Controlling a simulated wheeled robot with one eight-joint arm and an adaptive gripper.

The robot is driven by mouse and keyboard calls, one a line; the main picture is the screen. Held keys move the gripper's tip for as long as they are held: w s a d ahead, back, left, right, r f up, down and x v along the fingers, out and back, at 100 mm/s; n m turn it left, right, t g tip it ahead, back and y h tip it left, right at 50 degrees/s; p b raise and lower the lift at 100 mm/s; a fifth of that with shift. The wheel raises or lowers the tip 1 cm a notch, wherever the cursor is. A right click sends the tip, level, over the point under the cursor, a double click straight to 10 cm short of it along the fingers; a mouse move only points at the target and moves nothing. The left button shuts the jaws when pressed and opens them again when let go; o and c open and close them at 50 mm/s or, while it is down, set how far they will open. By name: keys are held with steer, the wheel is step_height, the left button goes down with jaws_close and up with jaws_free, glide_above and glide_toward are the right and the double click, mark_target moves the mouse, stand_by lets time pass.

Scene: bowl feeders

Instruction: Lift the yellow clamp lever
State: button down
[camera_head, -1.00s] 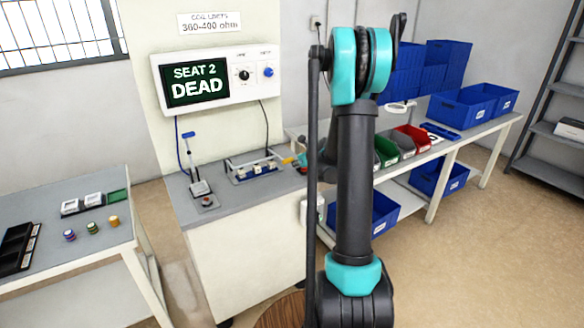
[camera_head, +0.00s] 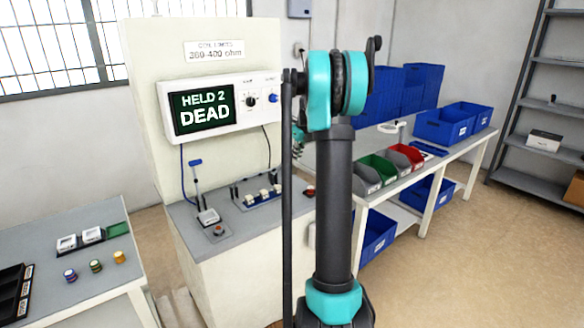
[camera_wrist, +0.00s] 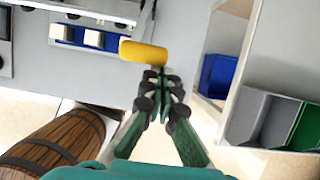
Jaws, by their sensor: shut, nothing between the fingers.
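The yellow clamp lever (camera_wrist: 143,52) shows in the wrist view as a yellow grip on a grey bar, at the tips of my gripper (camera_wrist: 162,78). The fingers are together with nothing between them. The tips overlap the grip's lower edge in the picture, and I cannot tell whether they touch it. In the head view my gripper (camera_head: 298,137) shows only partly behind my arm, and the lever's yellow grip is hidden. The clamp fixture (camera_head: 262,196) holds several white blocks on a blue base. The meter display (camera_head: 206,112) reads HELD 2 DEAD.
A blue-handled lever (camera_head: 197,180) and a red button (camera_head: 219,230) are on the bench, left of the fixture. A wooden barrel (camera_wrist: 55,145) is at lower left in the wrist view. Grey, green and red bins (camera_head: 405,157) stand on the table to the right.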

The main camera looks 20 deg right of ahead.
steer(key=w+a+r, duration=0.2)
steer(key=w+r, duration=0.2)
steer(key=w, duration=0.3)
steer(key=shift+w+a, duration=0.15)
steer(key=shift+r, duration=0.15)
stand_by(0.4)
steer(key=v, duration=1.1)
steer(key=shift+r, duration=0.4)
steer(key=shift+s, duration=0.2)
